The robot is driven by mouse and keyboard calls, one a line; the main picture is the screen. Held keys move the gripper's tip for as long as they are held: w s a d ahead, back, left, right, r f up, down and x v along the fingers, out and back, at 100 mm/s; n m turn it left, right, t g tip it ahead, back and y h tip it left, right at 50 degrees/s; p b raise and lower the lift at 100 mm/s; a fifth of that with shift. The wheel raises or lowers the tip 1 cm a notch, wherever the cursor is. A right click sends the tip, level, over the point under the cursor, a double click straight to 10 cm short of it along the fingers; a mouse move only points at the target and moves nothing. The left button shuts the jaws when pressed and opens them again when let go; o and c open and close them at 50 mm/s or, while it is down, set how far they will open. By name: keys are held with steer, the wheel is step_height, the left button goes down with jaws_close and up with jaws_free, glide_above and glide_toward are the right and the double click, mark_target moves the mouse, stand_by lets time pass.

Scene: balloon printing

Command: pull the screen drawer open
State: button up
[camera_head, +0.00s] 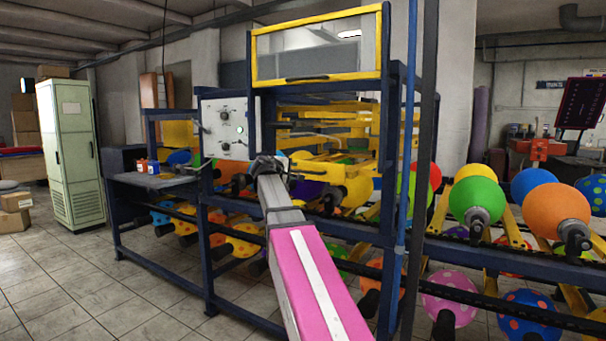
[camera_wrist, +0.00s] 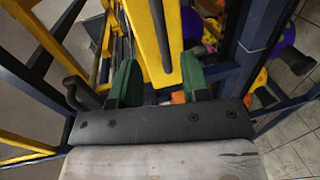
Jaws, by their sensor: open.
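The blue-framed printing machine holds a stack of yellow frames and bars (camera_head: 335,125) in its opening; I cannot tell for certain which part is the screen drawer. My arm reaches in from the front, and my gripper (camera_head: 268,165) is small and dark at the machine's front in the head view. In the wrist view, my gripper (camera_wrist: 159,77) shows two green fingertips, apart. A yellow bar with a dark strip along it (camera_wrist: 156,40) runs up between the fingers' lines. I see no clear contact, and its depth is hard to judge. The fingers hold nothing visible.
A yellow-framed window (camera_head: 318,50) with a dark handle is above the opening. A white control panel (camera_head: 225,128) and a small side table (camera_head: 155,180) are at the left. Several balloons on racks fill the lower and right side. Tiled floor (camera_head: 70,270) is free at front left.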

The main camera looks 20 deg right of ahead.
mark_target(302, 172)
steer(key=x, duration=0.9)
steer(key=shift+f, duration=0.1)
jaws_close()
